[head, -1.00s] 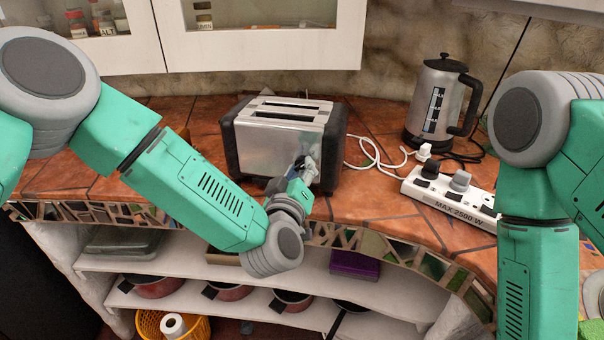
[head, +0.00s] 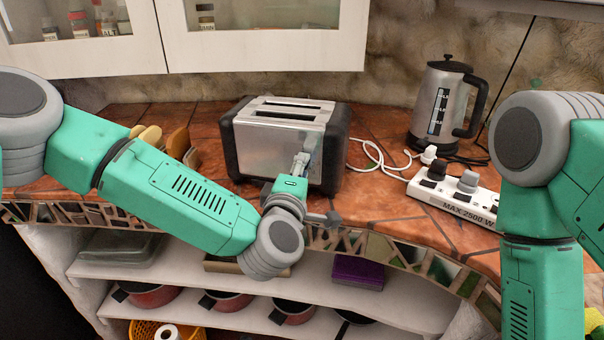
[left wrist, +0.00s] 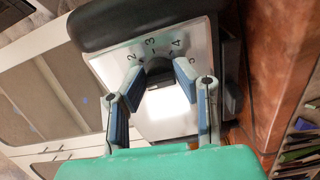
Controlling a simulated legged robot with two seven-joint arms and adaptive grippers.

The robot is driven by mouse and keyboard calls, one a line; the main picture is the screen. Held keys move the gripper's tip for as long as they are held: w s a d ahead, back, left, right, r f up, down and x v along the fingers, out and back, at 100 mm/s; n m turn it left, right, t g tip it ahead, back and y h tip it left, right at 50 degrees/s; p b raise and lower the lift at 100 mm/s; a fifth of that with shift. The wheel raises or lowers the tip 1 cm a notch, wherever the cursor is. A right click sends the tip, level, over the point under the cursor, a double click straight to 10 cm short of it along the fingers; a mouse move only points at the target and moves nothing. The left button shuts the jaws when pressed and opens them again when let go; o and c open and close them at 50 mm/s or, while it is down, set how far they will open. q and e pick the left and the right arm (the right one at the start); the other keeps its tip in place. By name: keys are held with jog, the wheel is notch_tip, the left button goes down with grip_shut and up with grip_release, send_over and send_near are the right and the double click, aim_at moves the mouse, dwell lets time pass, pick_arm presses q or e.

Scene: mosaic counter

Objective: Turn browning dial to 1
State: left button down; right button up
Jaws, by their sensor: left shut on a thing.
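The toaster (head: 262,148) is silver with black ends and two top slots, and stands on the tiled counter. Its front face shows in the left wrist view (left wrist: 108,66) with the numerals 2, 3 and 4 in an arc above the dark browning dial (left wrist: 157,66). My left gripper (head: 302,163) reaches the lower right of the toaster front. In the left wrist view its two fingertips (left wrist: 159,72) close on opposite sides of the dial. The fingers partly hide the dial, and I cannot tell its pointer position. My right gripper is out of view.
A steel kettle (head: 437,105) stands right of the toaster. A white power strip (head: 452,196) with plugs and a white cable (head: 372,158) lie on the counter's right. Bread slices (head: 178,142) stand left of the toaster. Pots (head: 226,300) sit on the shelf below.

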pick_arm(q)
jog(key=shift+f+n, duration=0.1)
jog(key=shift+n, duration=0.5)
jog(key=c, duration=1.3)
grip_release()
jog(key=v, duration=1.1)
jog(key=shift+s+a+f, duration=0.1)
jog(key=shift+s, duration=0.25)
